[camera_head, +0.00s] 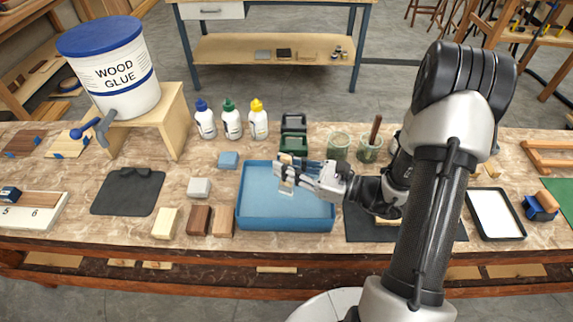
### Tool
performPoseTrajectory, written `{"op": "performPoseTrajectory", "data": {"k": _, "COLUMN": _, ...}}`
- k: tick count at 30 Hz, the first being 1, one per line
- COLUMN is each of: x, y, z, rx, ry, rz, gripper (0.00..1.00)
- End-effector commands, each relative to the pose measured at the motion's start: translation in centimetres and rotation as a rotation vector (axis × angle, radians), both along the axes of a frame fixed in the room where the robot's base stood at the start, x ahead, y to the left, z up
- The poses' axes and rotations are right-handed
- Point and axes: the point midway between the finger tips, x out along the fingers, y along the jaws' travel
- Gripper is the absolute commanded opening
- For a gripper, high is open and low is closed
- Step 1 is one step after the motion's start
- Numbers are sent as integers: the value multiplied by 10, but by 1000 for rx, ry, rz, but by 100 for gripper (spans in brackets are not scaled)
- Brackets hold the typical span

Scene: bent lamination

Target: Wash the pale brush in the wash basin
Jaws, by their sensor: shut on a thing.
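The wash basin (252,212), a blue rectangular tray with light blue inside, sits near the front middle of the bench. My gripper (284,170) is over the basin, reaching in from the right, and is shut on a small pale thing that looks like the pale brush (286,187). Its pale end hangs below the fingers, over the basin. The fingers hide part of it, and I cannot tell whether it touches the bottom or any water.
Wood blocks (198,220) stand left of the basin, with a grey sponge-like block (199,187) behind them. Glue bottles (231,120), a dark green container (293,122) and glass jars (339,145) stand behind. A glue bucket (112,75) is on a wooden stand. A white tray (494,213) lies at right.

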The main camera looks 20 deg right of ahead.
Motion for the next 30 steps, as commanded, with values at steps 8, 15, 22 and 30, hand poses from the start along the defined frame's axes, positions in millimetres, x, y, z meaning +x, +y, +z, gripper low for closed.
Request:
{"op": "performPoseTrajectory", "data": {"k": 8, "x": 0, "y": -1, "z": 1, "rx": -1, "ry": -1, "rz": 0, "gripper": 0}}
{"op": "performPoseTrajectory", "data": {"k": 15, "x": -4, "y": -16, "z": 1, "rx": 0, "ry": -2, "rz": -3, "gripper": 0}}
{"op": "performPoseTrajectory", "data": {"k": 22, "x": -9, "y": -29, "z": 1, "rx": -1, "ry": -1, "rz": 0, "gripper": 0}}
{"op": "performPoseTrajectory", "data": {"k": 30, "x": -9, "y": -28, "z": 1, "rx": 0, "ry": 0, "rz": 1, "gripper": 0}}
